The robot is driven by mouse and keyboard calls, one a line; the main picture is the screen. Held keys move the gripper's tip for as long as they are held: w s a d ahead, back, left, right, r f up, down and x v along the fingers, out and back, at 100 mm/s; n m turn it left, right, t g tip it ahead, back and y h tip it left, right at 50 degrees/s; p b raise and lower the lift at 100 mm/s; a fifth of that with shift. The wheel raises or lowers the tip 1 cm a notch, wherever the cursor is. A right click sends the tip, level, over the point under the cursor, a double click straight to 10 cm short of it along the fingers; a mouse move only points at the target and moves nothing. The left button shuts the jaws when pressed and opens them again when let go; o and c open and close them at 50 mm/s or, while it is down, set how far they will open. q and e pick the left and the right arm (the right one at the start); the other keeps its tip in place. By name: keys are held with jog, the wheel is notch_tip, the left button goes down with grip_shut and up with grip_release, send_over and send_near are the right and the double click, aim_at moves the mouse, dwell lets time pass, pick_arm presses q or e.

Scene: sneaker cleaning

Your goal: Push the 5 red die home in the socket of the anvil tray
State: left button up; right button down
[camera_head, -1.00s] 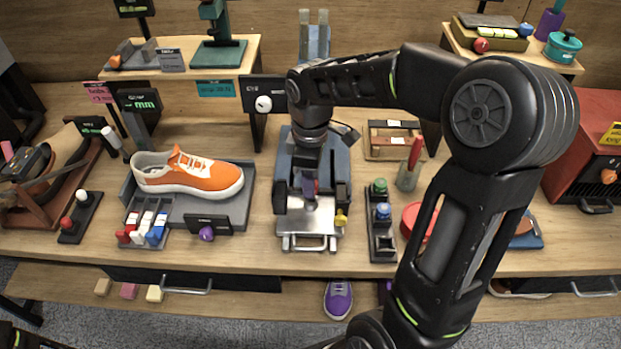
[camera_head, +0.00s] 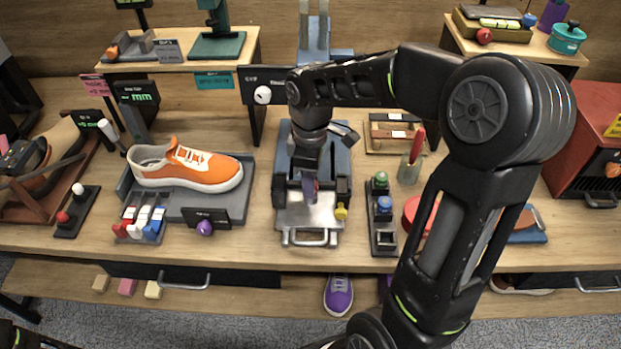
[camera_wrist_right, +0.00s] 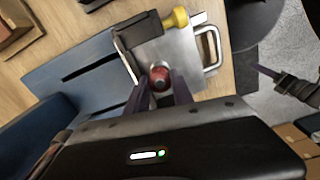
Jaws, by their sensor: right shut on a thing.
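The anvil tray (camera_head: 293,220) is a silver plate with a front handle, in the blue-grey press at the middle of the bench. It also shows in the wrist view (camera_wrist_right: 184,52). My right gripper (camera_head: 310,194) points down over the tray. In the wrist view its two fingers (camera_wrist_right: 160,88) are shut on the red die (camera_wrist_right: 159,76), a small round-topped piece at the plate. The socket is hidden under the die, so I cannot tell how deep it sits. My left gripper (camera_wrist_right: 270,75) seems to show at the right of the wrist view, away from the tray; its opening is unclear.
A yellow knob (camera_head: 341,212) stands at the tray's right edge. A dark rack (camera_head: 383,237) with green and blue pieces is to the right. An orange sneaker (camera_head: 188,168) lies on a grey stand at the left. Bare bench lies between stand and press.

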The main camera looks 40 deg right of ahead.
jog(key=shift+f, duration=0.3)
jog(key=c, duration=1)
grip_release()
jog(key=shift+c, duration=0.2)
notch_tip(320, 180, up, 8)
jog(key=shift+f+b, duration=0.1)
jog(key=shift+b, duration=0.3)
